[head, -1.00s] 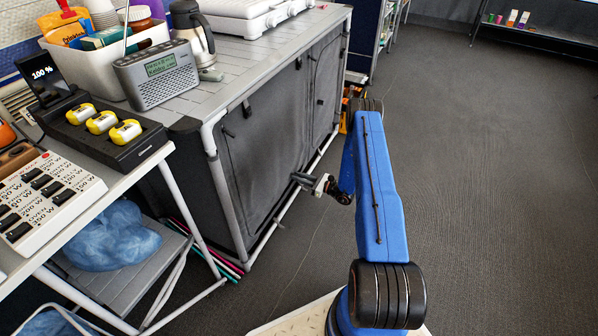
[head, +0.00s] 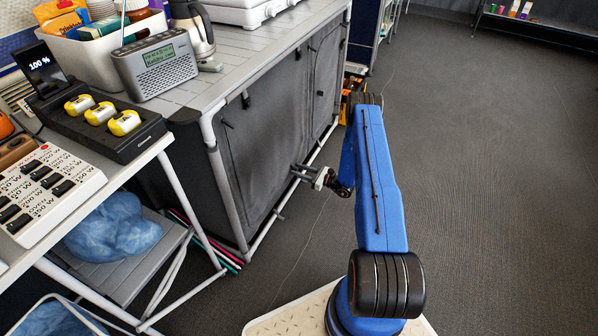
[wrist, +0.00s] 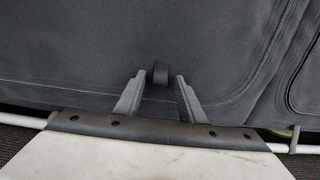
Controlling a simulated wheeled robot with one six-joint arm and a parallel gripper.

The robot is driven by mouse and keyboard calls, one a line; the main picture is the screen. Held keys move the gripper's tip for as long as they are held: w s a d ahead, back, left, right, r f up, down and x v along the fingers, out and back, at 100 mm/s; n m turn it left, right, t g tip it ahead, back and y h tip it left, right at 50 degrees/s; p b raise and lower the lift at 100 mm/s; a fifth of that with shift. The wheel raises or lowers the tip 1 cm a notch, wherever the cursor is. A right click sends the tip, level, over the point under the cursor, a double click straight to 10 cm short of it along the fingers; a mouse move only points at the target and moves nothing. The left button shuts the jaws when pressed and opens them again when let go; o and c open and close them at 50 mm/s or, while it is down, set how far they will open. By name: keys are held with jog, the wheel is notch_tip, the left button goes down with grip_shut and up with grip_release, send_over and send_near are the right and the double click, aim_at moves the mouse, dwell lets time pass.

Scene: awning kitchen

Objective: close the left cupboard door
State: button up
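The left cupboard door (head: 262,150) is a dark grey fabric panel with a seam around its edge, on the front of the tiled-top cupboard. It looks about flush with the frame in the head view. My gripper (head: 296,171) is in front of its lower right part. In the wrist view my gripper (wrist: 160,78) has its two fingers apart, pointing at grey fabric (wrist: 70,55). A small dark tab (wrist: 160,71) shows between the fingertips. I cannot tell whether the fingers touch the fabric or the tab.
The right fabric door (head: 325,82) is farther along the cupboard front. A light frame pole (head: 222,185) stands at the near corner. A side table with a battery charger (head: 100,125) is at the left. The floor (head: 490,180) to the right is clear.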

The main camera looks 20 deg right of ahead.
jog(key=v, duration=1.7)
jog(key=shift+d, duration=0.2)
jog(key=shift+s, duration=0.1)
